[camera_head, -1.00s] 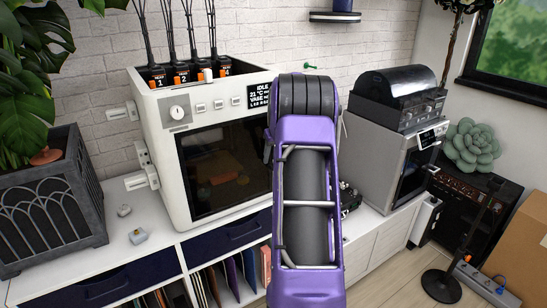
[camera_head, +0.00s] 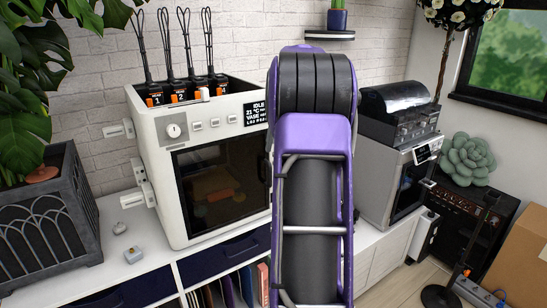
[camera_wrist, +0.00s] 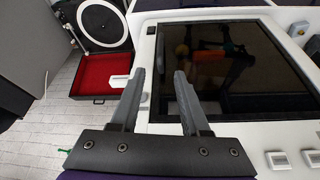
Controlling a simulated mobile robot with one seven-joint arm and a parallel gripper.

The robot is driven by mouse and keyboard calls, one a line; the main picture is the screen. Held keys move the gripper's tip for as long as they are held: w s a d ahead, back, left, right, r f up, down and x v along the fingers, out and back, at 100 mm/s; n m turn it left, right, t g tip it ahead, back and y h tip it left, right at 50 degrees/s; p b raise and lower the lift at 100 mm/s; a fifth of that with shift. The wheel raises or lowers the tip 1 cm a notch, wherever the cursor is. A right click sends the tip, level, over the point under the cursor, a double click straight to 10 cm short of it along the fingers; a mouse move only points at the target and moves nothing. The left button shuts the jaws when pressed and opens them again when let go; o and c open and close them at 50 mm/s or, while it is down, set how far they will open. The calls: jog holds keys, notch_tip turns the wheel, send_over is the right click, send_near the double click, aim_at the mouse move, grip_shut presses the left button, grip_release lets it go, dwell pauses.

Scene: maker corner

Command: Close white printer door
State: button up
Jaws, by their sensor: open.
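The white 3D printer (camera_head: 160,150) stands on the white cabinet, with its dark-glass door (camera_head: 222,185) on its front. The door appears nearly flush with the body, but my arm hides its right edge in the head view, so I cannot tell whether it is fully shut. In the wrist view the door's dark pane (camera_wrist: 225,75) fills the right side, with its white frame along the left edge. My gripper (camera_wrist: 160,78) is open and empty, its fingers pointing over the frame by the pane's edge. I cannot tell whether they touch it.
The white cabinet (camera_head: 140,262) holds small loose parts left of the printer. A planter (camera_head: 45,225) stands at far left. A grey machine (camera_head: 395,185) stands right of my arm. A red-lined open case (camera_wrist: 100,75) shows in the wrist view.

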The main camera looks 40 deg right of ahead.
jog(key=v, duration=0.3)
jog(key=shift+f, duration=0.1)
dwell(0.5)
